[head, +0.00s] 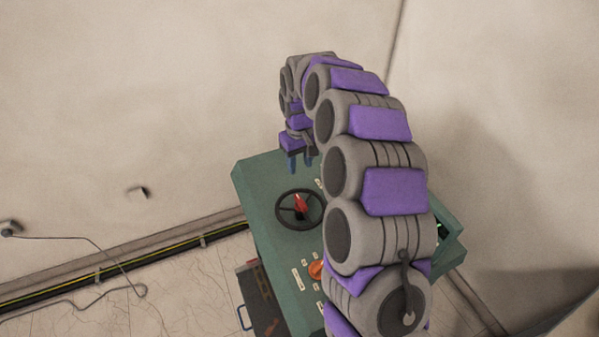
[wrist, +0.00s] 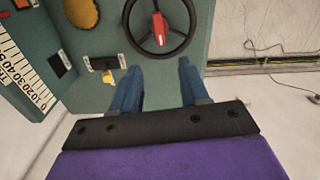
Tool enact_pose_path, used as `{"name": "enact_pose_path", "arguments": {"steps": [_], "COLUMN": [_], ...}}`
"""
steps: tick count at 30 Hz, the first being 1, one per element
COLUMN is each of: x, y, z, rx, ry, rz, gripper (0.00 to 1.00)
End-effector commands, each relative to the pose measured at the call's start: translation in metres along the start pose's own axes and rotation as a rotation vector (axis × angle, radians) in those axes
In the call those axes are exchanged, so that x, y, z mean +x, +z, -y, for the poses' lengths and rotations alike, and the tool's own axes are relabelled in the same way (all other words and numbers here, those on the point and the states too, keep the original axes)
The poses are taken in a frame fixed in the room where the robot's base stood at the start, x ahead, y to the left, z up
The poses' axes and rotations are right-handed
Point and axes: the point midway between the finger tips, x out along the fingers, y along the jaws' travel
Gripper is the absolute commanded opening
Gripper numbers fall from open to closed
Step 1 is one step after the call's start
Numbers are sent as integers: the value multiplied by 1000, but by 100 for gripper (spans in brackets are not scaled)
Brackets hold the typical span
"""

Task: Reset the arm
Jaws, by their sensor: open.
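My arm, grey with purple pads, arches over a green control cabinet (head: 255,170) in the head view. My gripper (head: 301,165) hangs down near the cabinet's far edge, with its blue fingers pointing down. In the wrist view my gripper (wrist: 157,68) shows two blue fingers apart with nothing between them. A black handwheel with a red handle (head: 299,207) is on the panel just below the gripper in the head view. The wheel (wrist: 158,25) lies beyond the fingertips in the wrist view. My arm hides the right part of the panel.
An orange knob (head: 316,269) and small labels are on the panel. The wrist view shows a scale (wrist: 22,75) and a yellow switch (wrist: 108,78). A yellow-black cable strip (head: 150,265) runs along the wall base, with a loose cable (head: 105,250) on the floor at left.

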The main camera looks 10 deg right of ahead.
Motion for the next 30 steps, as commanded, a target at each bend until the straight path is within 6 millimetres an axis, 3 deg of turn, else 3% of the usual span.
{"name": "enact_pose_path", "arguments": {"steps": [5,21,26,30], "x": [-9,-11,-21,-33], "y": [1,3,22,52], "z": [0,1,11,24], "rx": [0,0,2,8], "ry": [-1,-3,-16,-31], "rz": [3,1,1,6], "gripper": [45,45,45,45]}}
